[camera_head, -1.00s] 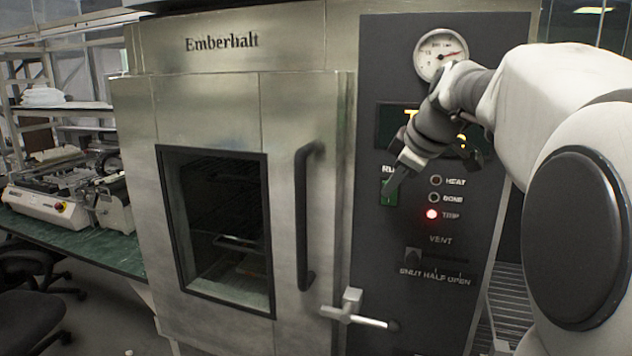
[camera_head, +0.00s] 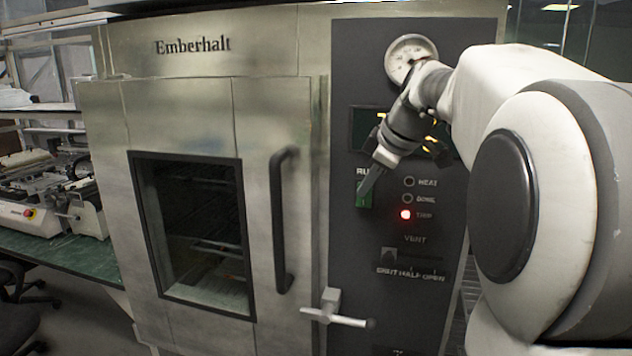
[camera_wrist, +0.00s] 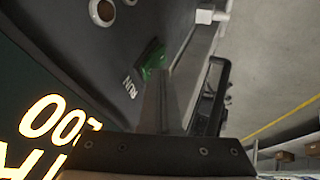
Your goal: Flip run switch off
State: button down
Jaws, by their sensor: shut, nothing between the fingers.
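The green run switch (camera_head: 364,194) is on the dark control panel of the oven, under a partly hidden "RUN" label. My gripper (camera_head: 368,192) is shut and empty, with its fingertips at the switch, covering part of it. In the wrist view the green switch (camera_wrist: 152,56) shows just beyond the tips of my shut gripper (camera_wrist: 158,76), beside the word "RUN". I cannot tell whether the fingertips touch it or which way it is set.
The red trip lamp (camera_head: 405,214) is lit; the heat and done lamps are dark. A vent slider (camera_head: 389,256) is below. The oven door handle (camera_head: 283,220) and a T-shaped latch (camera_head: 335,309) stick out left of and below the switch.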

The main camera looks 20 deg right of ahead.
jog(key=shift+r+p, duration=0.45)
jog(key=shift+r, duration=0.35)
jog(key=shift+a, duration=0.15)
